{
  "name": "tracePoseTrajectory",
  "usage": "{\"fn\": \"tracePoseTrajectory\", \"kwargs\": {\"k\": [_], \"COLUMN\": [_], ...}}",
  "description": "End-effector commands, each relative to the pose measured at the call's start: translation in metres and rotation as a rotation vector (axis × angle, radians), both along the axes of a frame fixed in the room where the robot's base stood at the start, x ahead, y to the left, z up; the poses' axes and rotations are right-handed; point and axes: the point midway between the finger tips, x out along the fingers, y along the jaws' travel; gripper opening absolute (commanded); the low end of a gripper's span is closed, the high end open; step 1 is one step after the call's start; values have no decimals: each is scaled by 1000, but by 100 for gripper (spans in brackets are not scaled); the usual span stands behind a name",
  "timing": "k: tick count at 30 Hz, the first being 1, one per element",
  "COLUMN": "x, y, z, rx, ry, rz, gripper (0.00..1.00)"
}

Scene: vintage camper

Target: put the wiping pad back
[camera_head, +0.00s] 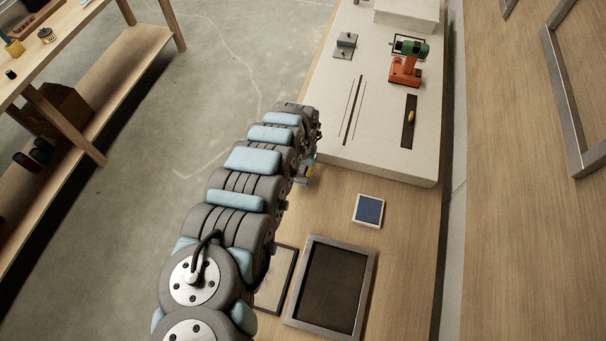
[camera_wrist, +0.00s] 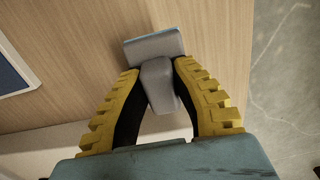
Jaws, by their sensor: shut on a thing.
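The wiping pad (camera_wrist: 155,44) shows in the wrist view as a flat pale blue-grey plate with a grey block handle (camera_wrist: 158,82). My gripper (camera_wrist: 157,72) has its yellow-backed, dark-lined fingers shut on either side of that handle. The pad is over the wooden counter; I cannot tell whether it touches it. In the head view my gripper (camera_head: 306,172) is mostly hidden by my arm, near the left edge of the counter, and I cannot make out the pad there.
A blue square in a pale frame (camera_head: 368,210) lies on the wooden counter (camera_head: 405,215). Nearer are a dark framed tray (camera_head: 365,312) and a pale framed panel (camera_head: 272,300). Beyond is a raised white block (camera_head: 375,150) with an orange-and-green device (camera_head: 405,68) and a dark slotted strip (camera_head: 409,133).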

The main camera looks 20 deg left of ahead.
Motion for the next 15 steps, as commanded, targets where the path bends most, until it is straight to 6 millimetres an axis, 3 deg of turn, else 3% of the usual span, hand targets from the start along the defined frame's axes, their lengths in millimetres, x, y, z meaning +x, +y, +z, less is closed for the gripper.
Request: {"fn": "tracePoseTrajectory", "kwargs": {"k": [15], "x": [0], "y": [7], "z": [-39], "rx": [0], "ry": [0], "rz": [6], "gripper": [0]}}
